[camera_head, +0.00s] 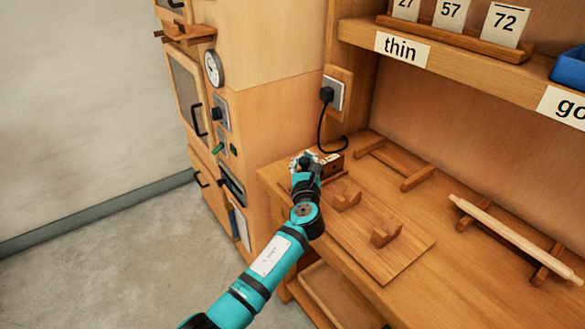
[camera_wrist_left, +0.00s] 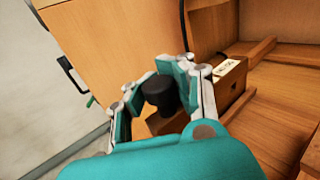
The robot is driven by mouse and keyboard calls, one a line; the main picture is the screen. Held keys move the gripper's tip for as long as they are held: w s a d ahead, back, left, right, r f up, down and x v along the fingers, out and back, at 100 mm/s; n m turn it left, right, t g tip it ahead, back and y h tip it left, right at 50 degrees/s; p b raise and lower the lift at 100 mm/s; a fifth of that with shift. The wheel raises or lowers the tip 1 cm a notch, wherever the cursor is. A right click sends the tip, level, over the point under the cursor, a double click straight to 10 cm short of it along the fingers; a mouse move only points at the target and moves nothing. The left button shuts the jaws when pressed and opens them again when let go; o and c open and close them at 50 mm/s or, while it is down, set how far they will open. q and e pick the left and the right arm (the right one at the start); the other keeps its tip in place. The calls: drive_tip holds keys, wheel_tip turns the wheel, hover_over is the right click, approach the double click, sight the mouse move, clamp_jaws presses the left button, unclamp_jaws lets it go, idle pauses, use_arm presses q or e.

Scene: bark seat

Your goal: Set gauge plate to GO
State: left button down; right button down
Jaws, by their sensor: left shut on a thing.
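My left gripper (camera_head: 305,165) is at the far left corner of the bench, beside a small dark wooden box (camera_head: 331,168). In the left wrist view its fingers (camera_wrist_left: 160,92) are closed around a black round knob (camera_wrist_left: 159,97). The wooden box (camera_wrist_left: 222,90) is just behind and right of the fingers and carries a small pale label (camera_wrist_left: 228,68). The lettering on the label is too small to read. The fingers hide most of the box's left end in the head view. My right gripper is out of view.
A black cord (camera_head: 321,130) runs from a wall socket (camera_head: 334,94) down behind the box. A wooden board with two cradles (camera_head: 384,262) and a pale rod on a rack (camera_head: 510,235) lie to the right. A shelf (camera_head: 450,65) with number cards (camera_head: 503,24) overhangs the bench.

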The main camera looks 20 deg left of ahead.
use_arm(q)
drive_tip(key=shift+s+d+f, duration=0.1)
drive_tip(key=shift+d+f, duration=0.35)
drive_tip(key=shift+d, duration=0.1)
drive_tip(key=shift+s, duration=0.1)
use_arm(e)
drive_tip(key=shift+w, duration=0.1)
use_arm(q)
drive_tip(key=c, duration=1.7)
unclamp_jaws()
drive_tip(key=shift+r, duration=0.1)
drive_tip(key=o, duration=0.5)
drive_tip(key=shift+d+r, duration=0.15)
drive_tip(key=shift+d, duration=0.1)
drive_tip(key=shift+o, duration=0.8)
drive_tip(key=shift+a+r, duration=0.15)
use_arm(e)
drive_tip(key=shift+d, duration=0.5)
use_arm(q)
drive_tip(key=shift+a, duration=0.1)
